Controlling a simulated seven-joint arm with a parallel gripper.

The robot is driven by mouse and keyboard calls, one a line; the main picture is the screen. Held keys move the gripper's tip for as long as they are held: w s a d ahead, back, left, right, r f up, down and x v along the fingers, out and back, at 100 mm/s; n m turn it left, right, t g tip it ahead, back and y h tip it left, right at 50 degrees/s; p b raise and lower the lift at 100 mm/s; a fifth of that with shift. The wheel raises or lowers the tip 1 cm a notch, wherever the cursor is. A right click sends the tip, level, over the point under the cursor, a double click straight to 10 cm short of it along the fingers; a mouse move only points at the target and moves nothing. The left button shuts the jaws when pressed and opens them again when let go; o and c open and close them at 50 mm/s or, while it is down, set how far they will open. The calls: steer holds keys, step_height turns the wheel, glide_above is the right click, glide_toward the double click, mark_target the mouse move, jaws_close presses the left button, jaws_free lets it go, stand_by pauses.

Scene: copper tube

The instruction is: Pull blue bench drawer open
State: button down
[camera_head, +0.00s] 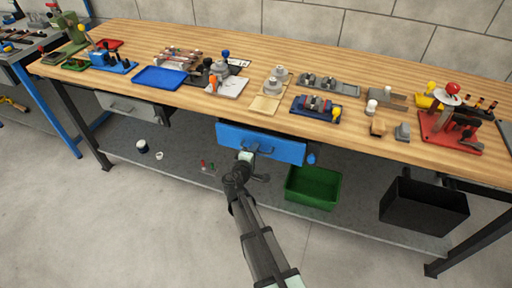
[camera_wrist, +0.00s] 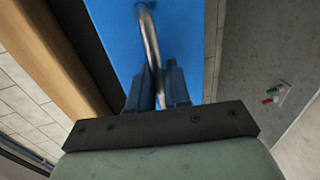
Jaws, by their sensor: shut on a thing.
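The blue bench drawer (camera_head: 262,143) hangs under the front edge of the wooden workbench, with its blue front facing me. Its dark curved handle (camera_head: 258,149) is at the middle of the front. In the wrist view the handle (camera_wrist: 149,40) is a metal bar running down between my two fingers. My gripper (camera_wrist: 159,82) is shut on the handle, close to the blue front (camera_wrist: 185,30). In the head view my gripper (camera_head: 245,157) reaches the handle from below and covers part of it. I cannot tell how far the drawer is out.
A green bin (camera_head: 313,187) stands on the lower shelf right of my arm. A black box (camera_head: 424,205) is further right, and a grey drawer (camera_head: 130,107) is at the left. Tools and fixtures cover the wooden benchtop (camera_head: 215,104). The floor in front is clear.

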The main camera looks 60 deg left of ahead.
steer(key=f+v, duration=0.2)
steer(key=v, duration=0.9)
steer(key=f+v, duration=0.3)
steer(key=v, duration=0.9)
steer(key=shift+s+d, duration=0.35)
steer(key=shift+s, duration=0.05)
steer(key=shift+r, duration=0.1)
steer(key=c, duration=1.3)
jaws_free()
steer(key=shift+v, duration=3.75)
